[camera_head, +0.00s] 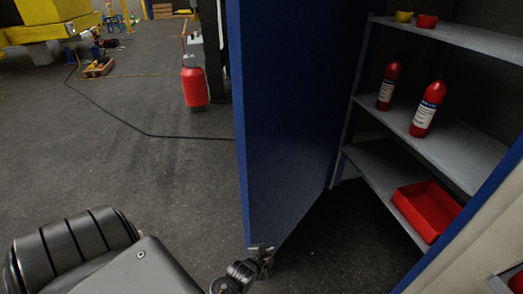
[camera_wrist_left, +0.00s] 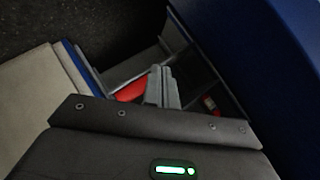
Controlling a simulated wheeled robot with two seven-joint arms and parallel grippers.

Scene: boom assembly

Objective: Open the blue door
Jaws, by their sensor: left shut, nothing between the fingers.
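The blue door (camera_head: 290,110) stands swung out from the cabinet, with the shelves (camera_head: 455,145) open to view on its right. My left gripper (camera_head: 262,250) comes in from the bottom of the head view and overlaps the door's lower edge. Whether it touches the door I cannot tell. In the left wrist view its fingers (camera_wrist_left: 162,86) are closed together with nothing between them. They point toward the cabinet interior, and the blue door (camera_wrist_left: 270,60) fills the right side there. My right gripper does not show.
Two red bottles (camera_head: 424,110) stand on the middle shelf. A red tray (camera_head: 427,208) sits on the lower shelf, and yellow and red bowls (camera_head: 427,21) are on top. A red cylinder (camera_head: 195,87) stands left of the door. A black cable crosses the open floor (camera_head: 110,150).

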